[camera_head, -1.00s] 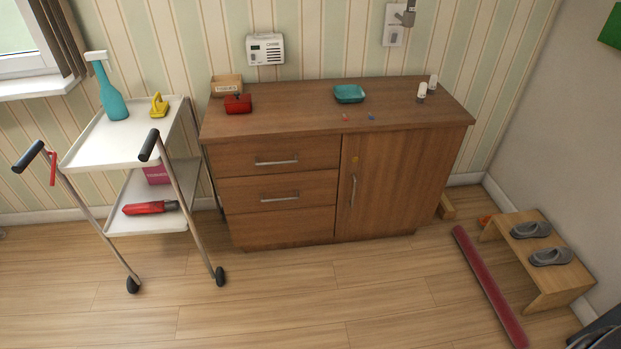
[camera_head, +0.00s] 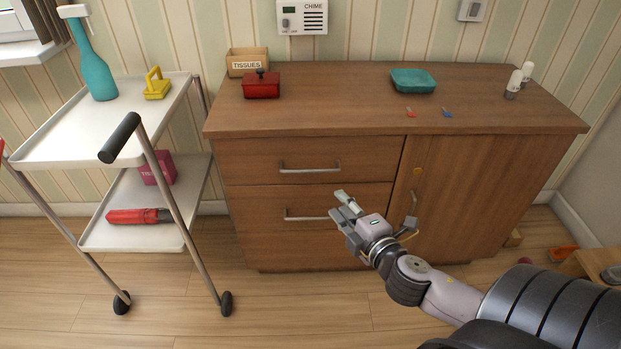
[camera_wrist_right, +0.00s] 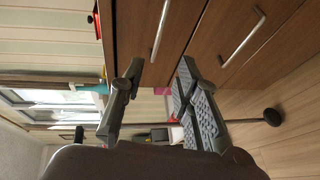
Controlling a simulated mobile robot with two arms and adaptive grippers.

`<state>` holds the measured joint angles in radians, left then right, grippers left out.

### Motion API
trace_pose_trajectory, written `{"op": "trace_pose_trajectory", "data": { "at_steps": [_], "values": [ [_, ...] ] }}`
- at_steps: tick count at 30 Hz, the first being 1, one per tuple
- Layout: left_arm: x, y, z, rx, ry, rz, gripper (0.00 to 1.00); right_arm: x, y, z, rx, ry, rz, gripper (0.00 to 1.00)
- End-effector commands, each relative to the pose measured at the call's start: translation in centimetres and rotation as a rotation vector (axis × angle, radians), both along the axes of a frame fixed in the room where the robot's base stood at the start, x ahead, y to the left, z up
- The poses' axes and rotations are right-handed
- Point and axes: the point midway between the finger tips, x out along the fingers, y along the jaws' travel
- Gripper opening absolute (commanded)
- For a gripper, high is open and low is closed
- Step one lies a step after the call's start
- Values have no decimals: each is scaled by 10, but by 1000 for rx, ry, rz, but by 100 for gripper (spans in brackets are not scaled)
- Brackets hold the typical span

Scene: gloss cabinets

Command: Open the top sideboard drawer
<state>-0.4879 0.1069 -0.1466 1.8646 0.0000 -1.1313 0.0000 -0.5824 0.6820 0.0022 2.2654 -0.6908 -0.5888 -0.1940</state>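The brown sideboard (camera_head: 500,180) stands against the wall with its drawers shut. Its top drawer (camera_head: 240,160) has a metal bar handle (camera_head: 310,169), which also shows in the right wrist view (camera_wrist_right: 160,32). My right gripper (camera_head: 339,205) reaches in from the lower right, below and right of that handle. In the head view it overlaps the second drawer and the right end of the second drawer handle (camera_head: 300,216). In the right wrist view my gripper (camera_wrist_right: 161,72) has its fingers spread with nothing between them. My left gripper is not in view.
A white trolley (camera_head: 60,150) stands close to the sideboard's left side. The cupboard door (camera_head: 450,205) with its own handle (camera_head: 413,203) is right of the drawers. A red box (camera_head: 262,87) and a teal dish (camera_head: 413,80) sit on top. The floor in front is clear.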

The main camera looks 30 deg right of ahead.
Motion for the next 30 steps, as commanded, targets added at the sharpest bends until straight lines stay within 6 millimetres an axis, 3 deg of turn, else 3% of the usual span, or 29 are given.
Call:
{"op": "trace_pose_trajectory", "data": {
  "at_steps": [5,30],
  "values": [
    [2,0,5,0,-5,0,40,18,-2,0,-3,-7,2,30],
    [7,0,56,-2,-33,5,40,154,-24,-27,0,-4,-1,30]
  ]
}}
